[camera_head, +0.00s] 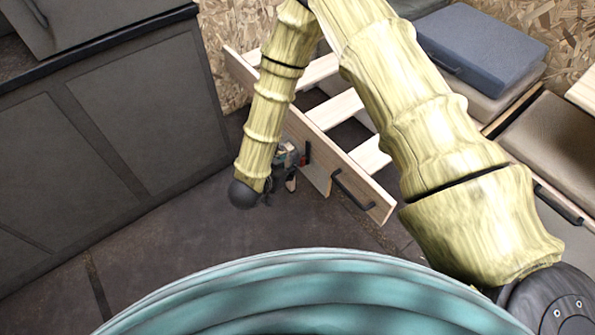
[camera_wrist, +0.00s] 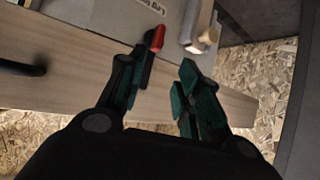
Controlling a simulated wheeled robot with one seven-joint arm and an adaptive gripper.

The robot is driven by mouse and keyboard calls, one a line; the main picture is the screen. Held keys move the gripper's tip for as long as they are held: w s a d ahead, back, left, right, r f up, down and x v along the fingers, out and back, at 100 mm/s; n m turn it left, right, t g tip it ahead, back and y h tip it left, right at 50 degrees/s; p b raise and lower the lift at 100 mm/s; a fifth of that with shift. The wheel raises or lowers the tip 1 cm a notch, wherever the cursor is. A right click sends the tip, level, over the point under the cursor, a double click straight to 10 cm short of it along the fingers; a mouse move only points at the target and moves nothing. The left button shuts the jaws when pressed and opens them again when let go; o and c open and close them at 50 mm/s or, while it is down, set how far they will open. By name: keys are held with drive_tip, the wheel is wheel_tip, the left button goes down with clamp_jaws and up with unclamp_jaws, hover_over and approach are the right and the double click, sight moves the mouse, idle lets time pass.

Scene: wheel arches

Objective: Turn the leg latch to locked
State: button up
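In the wrist view, a small lever with a red end (camera_wrist: 155,38), which looks like the leg latch, sits on a grey surface near the wooden front board (camera_wrist: 75,85). The left fingertip is right beside the red end; I cannot tell whether they touch. My gripper (camera_wrist: 161,75) is open, with a clear gap between its dark green pads and nothing seen between them. In the head view, my gripper (camera_head: 287,163) is at the pulled-out slatted frame (camera_head: 345,165), mostly behind my arm. A small red spot (camera_head: 303,157) shows beside it.
An upside-down label (camera_wrist: 150,8) is partly cut off. A black handle (camera_head: 357,188) is on the front board. Dark cabinets (camera_head: 140,115) stand left; bare floor (camera_head: 170,245) lies between.

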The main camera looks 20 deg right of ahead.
sight(305, 155)
drive_tip(key=w+a+f+m+g+h+b, duration=0.1)
drive_tip(key=a+f+m+g+h+b, duration=0.2)
drive_tip(key=b, duration=0.7)
drive_tip(key=w+d+f+b, duration=0.1)
drive_tip(key=w+d+b, duration=0.1)
drive_tip(key=d, duration=0.2)
drive_tip(key=w+d+f+m+h+b, duration=0.1)
drive_tip(key=d+b, duration=0.1)
drive_tip(key=d, duration=0.2)
drive_tip(key=shift+w+f, duration=0.2)
drive_tip(key=shift+w, duration=0.15)
clamp_jaws()
